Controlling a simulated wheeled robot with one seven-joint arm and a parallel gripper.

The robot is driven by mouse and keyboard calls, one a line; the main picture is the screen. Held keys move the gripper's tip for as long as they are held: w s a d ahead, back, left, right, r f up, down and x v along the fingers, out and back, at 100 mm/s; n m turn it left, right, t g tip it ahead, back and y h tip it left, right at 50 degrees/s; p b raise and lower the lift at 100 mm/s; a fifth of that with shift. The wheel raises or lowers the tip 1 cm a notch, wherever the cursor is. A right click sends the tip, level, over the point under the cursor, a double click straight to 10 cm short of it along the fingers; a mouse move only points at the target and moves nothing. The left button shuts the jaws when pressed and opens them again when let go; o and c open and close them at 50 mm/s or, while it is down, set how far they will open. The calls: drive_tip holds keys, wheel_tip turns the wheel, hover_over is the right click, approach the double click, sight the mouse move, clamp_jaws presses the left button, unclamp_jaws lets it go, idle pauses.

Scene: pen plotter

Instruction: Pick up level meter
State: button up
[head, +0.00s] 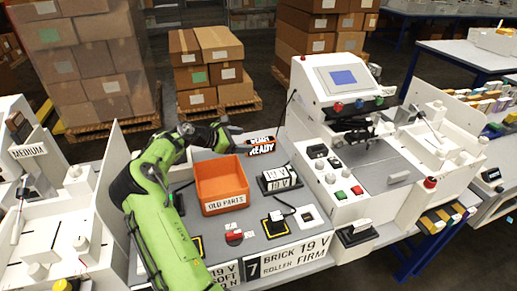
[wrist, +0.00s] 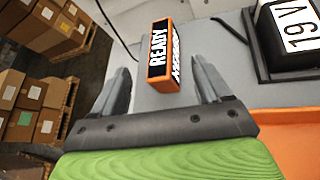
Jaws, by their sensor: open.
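An orange block with black faces and white lettering that reads READY, seemingly the level meter (head: 262,146), lies on the grey worktop behind the orange bin. It also shows in the wrist view (wrist: 160,55), its READY face towards me and a second lettered face on its right. My gripper (wrist: 163,65) is open and empty, with one finger on each side of the block in that picture. The fingers look apart from it; how far off they are in depth is hard to tell. In the head view my gripper (head: 238,139) is just left of the block.
An orange bin (head: 221,184) labelled OLD PARTS stands in front of the block. A black unit labelled 19 V (head: 278,180) sits to its right, also close by in the wrist view (wrist: 285,40). A white console (head: 335,85) rises at the right. A thin cable runs nearby.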

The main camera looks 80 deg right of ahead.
sight(257, 142)
drive_tip(key=b+x, duration=0.1)
drive_tip(key=x, duration=0.6)
drive_tip(key=shift+a, duration=0.1)
drive_tip(key=shift+w+a, duration=0.1)
drive_tip(key=c, duration=1.3)
